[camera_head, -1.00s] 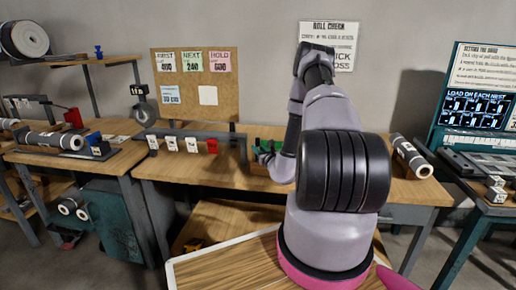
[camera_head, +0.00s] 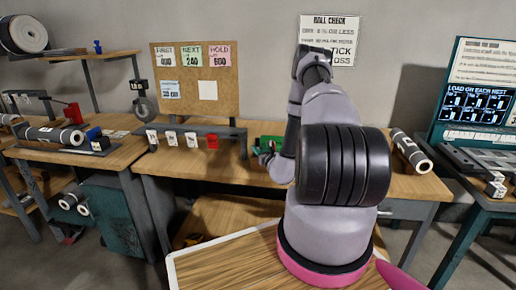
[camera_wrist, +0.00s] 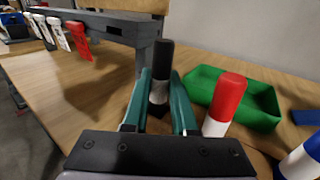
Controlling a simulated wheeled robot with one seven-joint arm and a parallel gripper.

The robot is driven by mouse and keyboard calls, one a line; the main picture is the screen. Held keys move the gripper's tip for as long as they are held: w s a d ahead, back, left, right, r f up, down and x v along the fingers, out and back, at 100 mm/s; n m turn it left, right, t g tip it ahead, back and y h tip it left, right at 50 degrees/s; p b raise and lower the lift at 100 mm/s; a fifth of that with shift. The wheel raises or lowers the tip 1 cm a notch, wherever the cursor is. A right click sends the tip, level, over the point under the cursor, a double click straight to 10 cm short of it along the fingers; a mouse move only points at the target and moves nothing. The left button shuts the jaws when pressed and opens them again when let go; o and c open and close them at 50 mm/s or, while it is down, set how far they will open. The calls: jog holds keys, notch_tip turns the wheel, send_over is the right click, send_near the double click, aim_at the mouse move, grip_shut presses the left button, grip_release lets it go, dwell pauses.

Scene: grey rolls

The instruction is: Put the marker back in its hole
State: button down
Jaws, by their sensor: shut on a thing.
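In the wrist view, my gripper (camera_wrist: 160,103) has its two teal fingers closed around a black-capped marker (camera_wrist: 163,62) with a pale lower part. The marker stands roughly upright between the fingers, and its lower end is hidden. A red-capped marker (camera_wrist: 226,102) with a white body stands upright just to the right. A blue-capped marker (camera_wrist: 300,160) stands at the lower right corner, partly cut off. The holes are hidden from view. In the head view, my arm covers most of the gripper.
A green tray (camera_wrist: 258,104) lies behind the red-capped marker. A dark rail (camera_wrist: 100,27) with hanging white and red tags (camera_wrist: 77,40) is at the left. A grey roll (camera_head: 411,152) lies at the bench's right end. Bare wooden bench (camera_wrist: 85,85) shows left of my fingers.

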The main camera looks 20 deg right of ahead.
jog(key=shift+f, duration=0.45)
jog(key=c, duration=0.6)
grip_release()
jog(key=shift+s, duration=0.15)
jog(key=s, duration=1)
jog(key=shift+s, duration=0.3)
jog(key=shift+r, duration=0.1)
